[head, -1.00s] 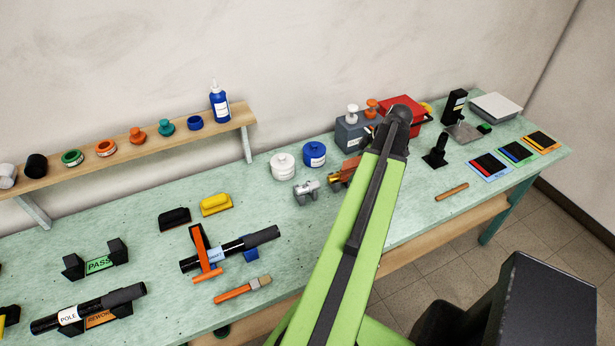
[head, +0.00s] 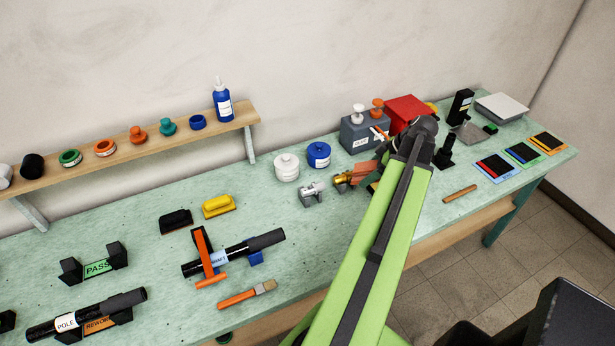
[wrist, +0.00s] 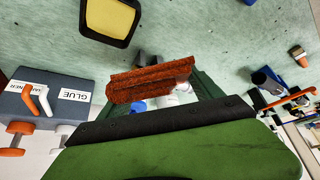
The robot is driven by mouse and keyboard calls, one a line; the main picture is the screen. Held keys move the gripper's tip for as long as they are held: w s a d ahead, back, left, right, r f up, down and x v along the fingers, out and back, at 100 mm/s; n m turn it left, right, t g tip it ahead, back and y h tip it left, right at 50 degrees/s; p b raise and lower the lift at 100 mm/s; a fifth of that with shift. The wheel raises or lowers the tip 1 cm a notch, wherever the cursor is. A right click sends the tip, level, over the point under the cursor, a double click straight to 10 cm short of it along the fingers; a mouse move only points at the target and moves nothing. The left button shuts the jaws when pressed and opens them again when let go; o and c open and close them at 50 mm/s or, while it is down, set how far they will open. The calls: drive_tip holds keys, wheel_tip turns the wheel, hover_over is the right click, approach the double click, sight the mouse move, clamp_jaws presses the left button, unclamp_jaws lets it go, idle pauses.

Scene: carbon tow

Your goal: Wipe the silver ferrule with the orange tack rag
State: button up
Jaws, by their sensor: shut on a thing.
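The silver ferrule (head: 313,190) sits on a small grey stand on the bench in the head view. A gold ferrule (head: 343,181) stands just right of it. My gripper (head: 380,165) is shut on the orange tack rag (head: 366,174), right of the gold ferrule and apart from the silver one. In the wrist view the rag (wrist: 150,82) shows as a rough rust-orange block across the jaws. Pale and blue shapes show behind it there; I cannot tell whether the silver ferrule is among them. My arm hides part of the bench.
A white jar (head: 286,167) and blue jar (head: 318,154) stand behind the ferrules. A grey glue box (head: 364,135) with pump tops and a red box (head: 408,112) stand behind my gripper. A dark shaft (head: 232,252) and brush (head: 247,294) lie left. Bench between is clear.

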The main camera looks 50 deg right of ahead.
drive_tip(key=w+a+b, duration=0.1)
drive_tip(key=w+a, duration=0.1)
drive_tip(key=w+a+f+t+y+b, duration=0.1)
drive_tip(key=w+a, duration=0.1)
drive_tip(key=w, duration=0.1)
drive_tip(key=w+a+f+n+t+b, duration=0.1)
drive_tip(key=w+a, duration=0.1)
drive_tip(key=shift+w+f+y+b, duration=0.15)
drive_tip(key=shift+w+y+b, duration=0.15)
drive_tip(key=shift+w+b, duration=0.05)
drive_tip(key=r+n+t+y+b, duration=0.1)
drive_tip(key=r+t+y+b, duration=0.1)
drive_tip(key=y+b, duration=0.15)
hover_over(306, 190)
drive_tip(key=shift+f+h, duration=0.25)
drive_tip(key=shift+h, duration=0.2)
drive_tip(key=shift+r, duration=0.2)
drive_tip(key=shift+d, duration=0.1)
wheel_tip(306, 190, down, 5)
drive_tip(key=b, duration=0.5)
drive_tip(key=shift+f+b, duration=0.3)
